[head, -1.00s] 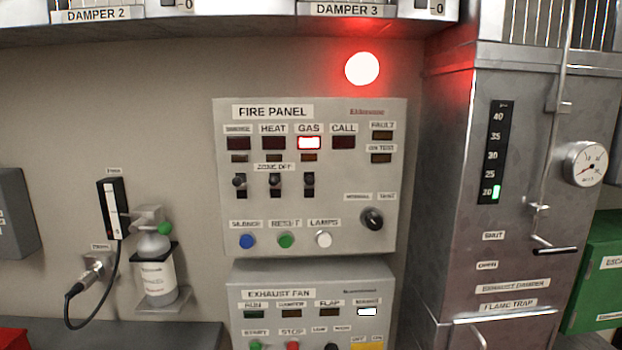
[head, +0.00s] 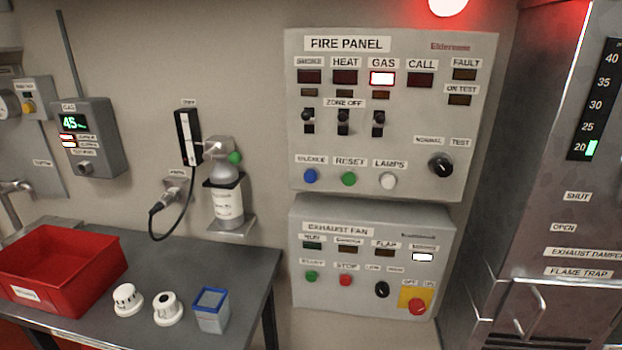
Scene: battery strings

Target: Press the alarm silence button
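The fire panel (head: 465,165) is a grey box on the wall, right of centre in the head view. Its blue button (head: 310,176) sits at the lower left under a small label that appears to read SILENCE. A green RESET button (head: 348,179) and a white LAMPS button (head: 388,181) are to its right. The GAS window (head: 382,78) is lit, and a red-glowing alarm light (head: 447,5) shows at the top edge. The other zone windows look dark. My gripper is not in view.
The exhaust fan panel (head: 440,240) is below. A gas detector (head: 97,150) reading 45 hangs left. A metal cabinet (head: 520,200) stands right.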

